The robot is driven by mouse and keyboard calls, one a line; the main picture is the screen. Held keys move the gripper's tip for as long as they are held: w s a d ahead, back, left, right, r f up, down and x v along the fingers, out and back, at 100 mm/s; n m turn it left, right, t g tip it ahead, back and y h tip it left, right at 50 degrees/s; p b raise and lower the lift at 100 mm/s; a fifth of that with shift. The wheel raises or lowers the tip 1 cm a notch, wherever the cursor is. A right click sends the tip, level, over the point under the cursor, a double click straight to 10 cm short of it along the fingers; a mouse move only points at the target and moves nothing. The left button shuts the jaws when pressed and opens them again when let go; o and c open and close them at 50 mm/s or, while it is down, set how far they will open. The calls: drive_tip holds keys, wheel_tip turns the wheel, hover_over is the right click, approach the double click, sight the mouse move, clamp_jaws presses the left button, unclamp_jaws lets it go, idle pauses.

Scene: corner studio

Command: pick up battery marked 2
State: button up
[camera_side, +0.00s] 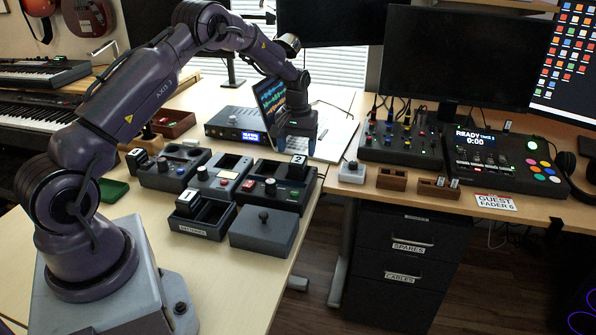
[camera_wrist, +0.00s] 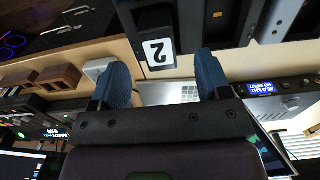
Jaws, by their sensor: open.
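The battery marked 2 (camera_side: 298,165) is dark with a white label. It stands upright in the right-hand dark device (camera_side: 277,187). In the wrist view the battery marked 2 (camera_wrist: 150,22) shows upside down, its label facing me. My gripper (camera_side: 297,147) is open, with blue fingers pointing down just above and behind the battery. In the wrist view my gripper (camera_wrist: 162,56) has one finger on each side of the label, with gaps, holding nothing. How far the fingertips are from the battery in depth is hard to tell.
In front are a labelled battery tray (camera_side: 203,225) and a dark box with a knob (camera_side: 264,232). A laptop (camera_side: 272,103) and an audio unit (camera_side: 236,124) stand close behind my gripper.

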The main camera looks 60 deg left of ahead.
sight(298, 159)
drive_tip(key=f, duration=0.5)
drive_tip(key=shift+w+a, duration=0.15)
drive_tip(key=shift+w, duration=0.1)
drive_tip(key=c, duration=1.2)
drive_tip(key=shift+r, duration=0.1)
